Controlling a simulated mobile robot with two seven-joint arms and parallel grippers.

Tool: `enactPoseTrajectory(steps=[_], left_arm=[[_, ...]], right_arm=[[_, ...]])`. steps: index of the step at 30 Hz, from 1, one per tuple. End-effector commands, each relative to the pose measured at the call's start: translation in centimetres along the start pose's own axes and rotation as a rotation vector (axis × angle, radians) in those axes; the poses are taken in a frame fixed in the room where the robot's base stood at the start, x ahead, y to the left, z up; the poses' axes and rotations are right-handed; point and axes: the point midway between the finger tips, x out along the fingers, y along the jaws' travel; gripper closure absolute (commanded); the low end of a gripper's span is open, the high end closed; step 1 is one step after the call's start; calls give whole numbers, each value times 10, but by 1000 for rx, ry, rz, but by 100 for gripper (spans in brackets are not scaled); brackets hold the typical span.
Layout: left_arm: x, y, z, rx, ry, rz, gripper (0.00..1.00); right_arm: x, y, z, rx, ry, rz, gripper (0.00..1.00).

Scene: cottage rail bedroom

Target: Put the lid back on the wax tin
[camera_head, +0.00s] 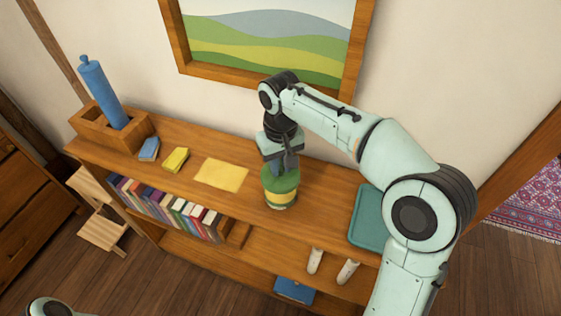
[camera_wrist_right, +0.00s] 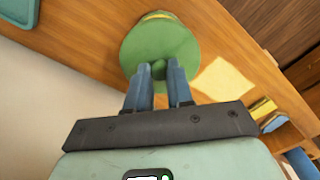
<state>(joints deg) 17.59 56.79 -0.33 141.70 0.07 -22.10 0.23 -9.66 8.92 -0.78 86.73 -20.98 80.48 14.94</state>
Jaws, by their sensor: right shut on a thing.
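The wax tin (camera_head: 281,198), with a yellow band, stands on the wooden shelf top. The green lid (camera_head: 272,181) is over its mouth; in the head view I cannot tell whether it is fully seated or just above. My right gripper (camera_head: 286,168) points down from above and is shut on the lid's knob. In the right wrist view the two fingers (camera_wrist_right: 159,72) pinch the small round knob at the middle of the lid (camera_wrist_right: 150,45). A sliver of the tin's yellow (camera_wrist_right: 157,14) shows past the lid's far edge. My left gripper is out of view.
A yellow cloth or sheet (camera_head: 221,174) lies left of the tin, with a yellow block (camera_head: 175,160) and a blue one (camera_head: 149,149) beyond. A wooden box (camera_head: 88,121) holds a blue cylinder (camera_head: 100,90). A teal tray (camera_head: 366,217) lies right. Books (camera_head: 175,210) stand below.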

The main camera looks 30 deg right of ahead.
Motion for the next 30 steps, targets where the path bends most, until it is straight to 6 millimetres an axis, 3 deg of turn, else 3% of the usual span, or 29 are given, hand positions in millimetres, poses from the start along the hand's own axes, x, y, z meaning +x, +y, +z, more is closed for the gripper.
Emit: enactPoseTrajectory(steps=[15, 30], left_arm=[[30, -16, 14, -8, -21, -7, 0], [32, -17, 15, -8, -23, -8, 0]], right_arm=[[50, 1, 2, 0, -5, 2, 100], [56, 0, 1, 0, -3, 1, 100]])
